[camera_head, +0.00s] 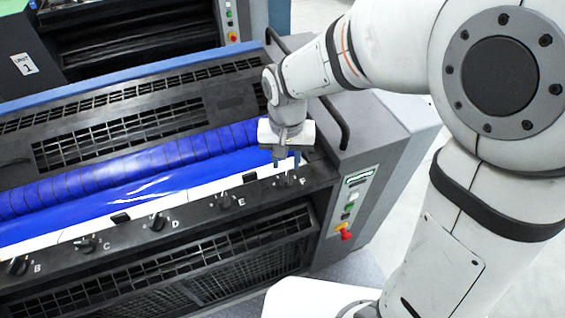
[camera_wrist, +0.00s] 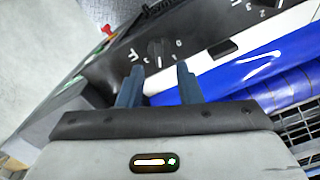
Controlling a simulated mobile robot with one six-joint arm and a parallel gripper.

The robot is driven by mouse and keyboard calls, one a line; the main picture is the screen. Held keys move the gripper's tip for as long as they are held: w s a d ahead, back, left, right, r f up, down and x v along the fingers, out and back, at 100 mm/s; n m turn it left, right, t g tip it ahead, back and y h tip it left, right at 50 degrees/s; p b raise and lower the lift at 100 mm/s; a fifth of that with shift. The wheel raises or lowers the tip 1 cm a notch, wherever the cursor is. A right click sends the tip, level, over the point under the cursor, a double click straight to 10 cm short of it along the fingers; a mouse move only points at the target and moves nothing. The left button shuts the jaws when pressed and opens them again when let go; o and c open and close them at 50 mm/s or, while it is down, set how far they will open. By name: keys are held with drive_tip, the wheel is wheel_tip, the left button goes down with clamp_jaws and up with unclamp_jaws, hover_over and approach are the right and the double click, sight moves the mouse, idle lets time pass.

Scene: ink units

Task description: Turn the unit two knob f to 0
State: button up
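The black knob F (camera_head: 286,182) is at the right end of the knob row on the near machine's dark front panel. The letter F shows beside it. My gripper (camera_head: 287,160) points down just above and behind this knob. In the wrist view, knob F (camera_wrist: 156,48) lies ahead of and between the two blue-grey fingertips of my gripper (camera_wrist: 160,75). The fingers are apart, with nothing between them, and do not appear to touch the knob. Small numbers surround the knob. I cannot tell which one its pointer marks.
Knobs E (camera_head: 225,201), D (camera_head: 157,222), C (camera_head: 85,245) and B (camera_head: 17,266) run leftward. A blue roller (camera_head: 140,180) lies behind them. A side panel has a red button (camera_head: 346,236). A black handle (camera_head: 335,122) rises behind.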

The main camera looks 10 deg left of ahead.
sight(286, 175)
wheel_tip(286, 175, down, 5)
drive_tip(key=shift+f, duration=0.1)
idle(0.3)
